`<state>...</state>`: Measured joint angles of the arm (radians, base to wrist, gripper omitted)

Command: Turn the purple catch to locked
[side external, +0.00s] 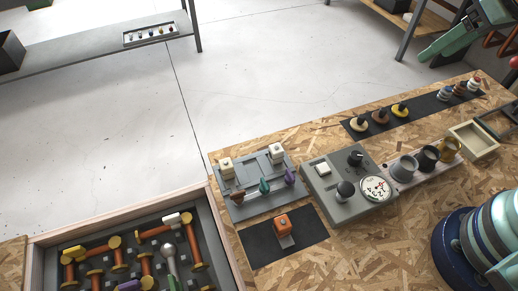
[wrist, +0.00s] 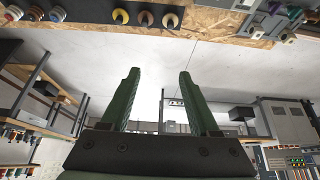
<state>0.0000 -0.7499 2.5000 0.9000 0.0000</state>
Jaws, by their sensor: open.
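The purple catch (side external: 290,177) is on the right end of a grey panel (side external: 262,206) on the bench in the side external view. It stands on a rail beside a green catch (side external: 264,186) and a brown one (side external: 238,197). Whether it is locked I cannot tell. My gripper (wrist: 159,72) has two green fingers, spread apart with nothing between them in the wrist view. Green finger parts also show at the top right of the side external view, well away from the catch. In the wrist view a grey panel edge shows at the top right, too small to read.
A grey dial box (side external: 340,213) stands right of the catch panel. A tray of orange and yellow parts (side external: 222,232) is at lower left. Cups (side external: 403,169) and a knob strip (side external: 350,135) lie to the right.

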